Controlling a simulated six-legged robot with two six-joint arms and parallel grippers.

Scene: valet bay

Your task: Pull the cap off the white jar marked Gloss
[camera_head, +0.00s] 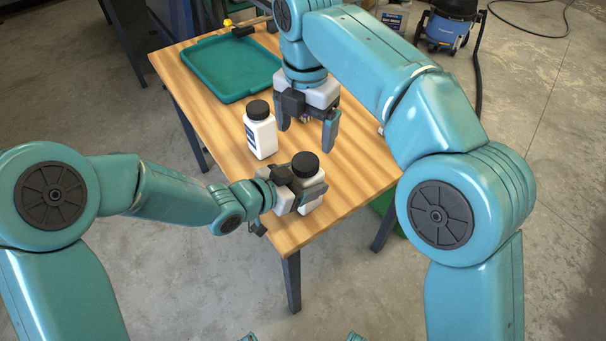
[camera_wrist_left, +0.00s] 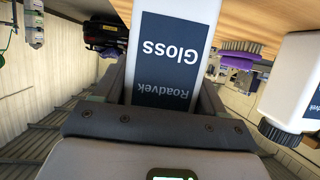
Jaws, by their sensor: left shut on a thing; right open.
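The white Gloss jar (camera_wrist_left: 172,40) has a dark label and sits between the fingers of my left gripper (camera_wrist_left: 165,95), which is shut on its body. In the head view this jar (camera_head: 313,203) is near the table's front corner, with its black cap (camera_head: 305,164) on top and clear of the fingers. My left gripper (camera_head: 302,190) hides much of the body. I cannot tell whether its base touches the table. My right gripper (camera_head: 307,134) is open, fingers pointing down, behind the jar and above the table.
A second white jar with a black cap (camera_head: 261,133) stands on the wooden table (camera_head: 215,125) beside my right gripper; it also shows in the left wrist view (camera_wrist_left: 293,90). A purple brush (camera_wrist_left: 239,56) lies beyond it. A green tray (camera_head: 232,65) occupies the far left. The table's right side looks mostly clear.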

